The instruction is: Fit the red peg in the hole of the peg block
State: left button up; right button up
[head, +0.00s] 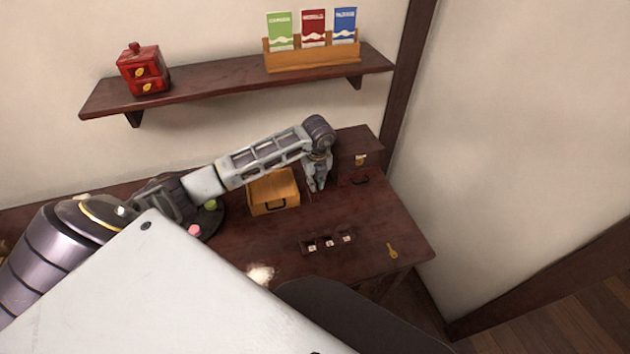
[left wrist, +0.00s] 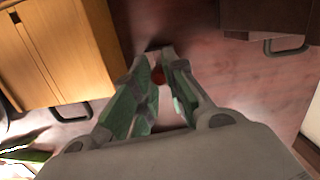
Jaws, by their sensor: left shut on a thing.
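My left gripper (head: 317,188) points down over the dark table, between the light wooden drawer box and the dark wooden box. In the left wrist view its fingers (left wrist: 160,58) are shut on the red peg (left wrist: 158,76), of which only a small round red part shows between them. In the head view the fingers hide the peg. A low dark block (head: 328,243) with small white labels lies on the table nearer the front; I cannot tell whether it is the peg block. The hole is not clearly visible. My right gripper is out of view.
The light drawer box (head: 273,191) stands left of the gripper, the dark box (head: 358,153) right of it. A brass key (head: 392,251) lies at the table's front right. A dark round tray (head: 212,222) holds pink and green pieces. A wall shelf (head: 220,80) is above.

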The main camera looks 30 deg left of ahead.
pick_arm(q)
jog(key=shift+f, duration=0.45)
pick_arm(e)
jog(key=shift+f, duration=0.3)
pick_arm(q)
jog(key=shift+f+b, duration=0.3)
jog(key=shift+b, duration=0.15)
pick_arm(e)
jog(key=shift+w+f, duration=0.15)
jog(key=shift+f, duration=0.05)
pick_arm(q)
jog(key=shift+f, duration=0.4)
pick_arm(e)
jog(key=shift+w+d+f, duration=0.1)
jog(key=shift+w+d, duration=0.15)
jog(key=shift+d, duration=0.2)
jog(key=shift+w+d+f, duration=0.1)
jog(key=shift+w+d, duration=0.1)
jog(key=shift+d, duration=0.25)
pick_arm(q)
jog(key=o, duration=0.7)
